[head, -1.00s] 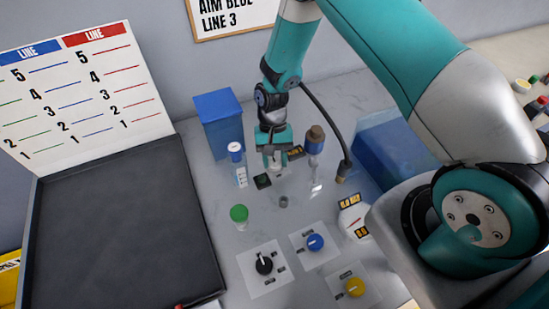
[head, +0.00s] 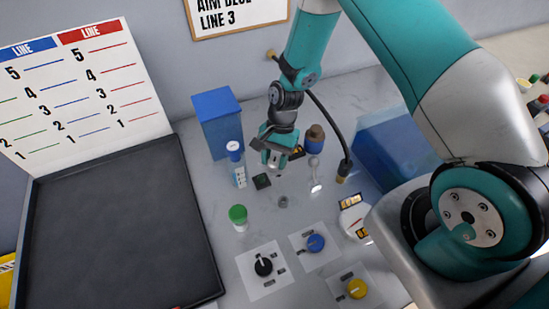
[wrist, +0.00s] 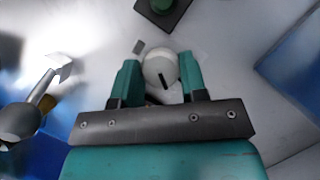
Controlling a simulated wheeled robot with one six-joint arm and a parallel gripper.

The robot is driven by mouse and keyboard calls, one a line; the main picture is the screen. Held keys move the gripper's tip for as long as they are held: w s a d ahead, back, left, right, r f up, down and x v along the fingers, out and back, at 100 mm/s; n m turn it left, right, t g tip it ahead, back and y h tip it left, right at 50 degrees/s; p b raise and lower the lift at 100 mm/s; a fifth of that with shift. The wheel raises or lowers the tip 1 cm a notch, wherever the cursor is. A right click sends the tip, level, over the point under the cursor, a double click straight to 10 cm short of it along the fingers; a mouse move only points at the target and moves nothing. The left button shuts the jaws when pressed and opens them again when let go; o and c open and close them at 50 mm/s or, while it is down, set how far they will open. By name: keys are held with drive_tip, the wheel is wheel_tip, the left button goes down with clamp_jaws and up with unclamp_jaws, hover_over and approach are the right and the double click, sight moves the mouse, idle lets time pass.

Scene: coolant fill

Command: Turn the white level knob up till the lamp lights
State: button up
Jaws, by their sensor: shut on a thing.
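The white level knob (wrist: 158,68) with a black pointer mark sits between the two fingers of my gripper (wrist: 159,76) in the wrist view. My gripper is shut on it, with a finger at each side. In the head view my gripper (head: 273,162) is low over the bench and largely hides the knob. A dark green dome on a black square base (wrist: 168,14) shows at the top of the wrist view, just beyond the knob. Its black base also shows in the head view (head: 261,181). The dome looks dark, with no glow visible.
A brown-capped blue bottle (head: 315,139), a hose end (head: 343,171) and a blue bin (head: 382,150) are at right. Black (head: 263,266), blue (head: 315,243) and yellow (head: 356,288) knobs are in front.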

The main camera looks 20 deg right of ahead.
idle(0.3)
drive_tip(key=o, duration=0.6)
drive_tip(key=shift+o, duration=0.2)
drive_tip(key=shift+r, duration=0.1)
drive_tip(key=b+v, duration=0.3)
drive_tip(key=v, duration=1.4)
drive_tip(key=shift+r, duration=0.2)
drive_tip(key=s+a+r+n+t, duration=0.2)
drive_tip(key=s+a+r+n, duration=0.55)
drive_tip(key=s+r, duration=0.35)
drive_tip(key=s+a+r+n+t, duration=0.1)
drive_tip(key=s+a+r+n, duration=0.1)
drive_tip(key=s+n, duration=0.7)
drive_tip(key=s+r, duration=0.1)
drive_tip(key=s, duration=0.2)
drive_tip(key=shift+s+y+b, duration=0.2)
drive_tip(key=shift+y+b, duration=0.1)
drive_tip(key=shift+y, duration=0.1)
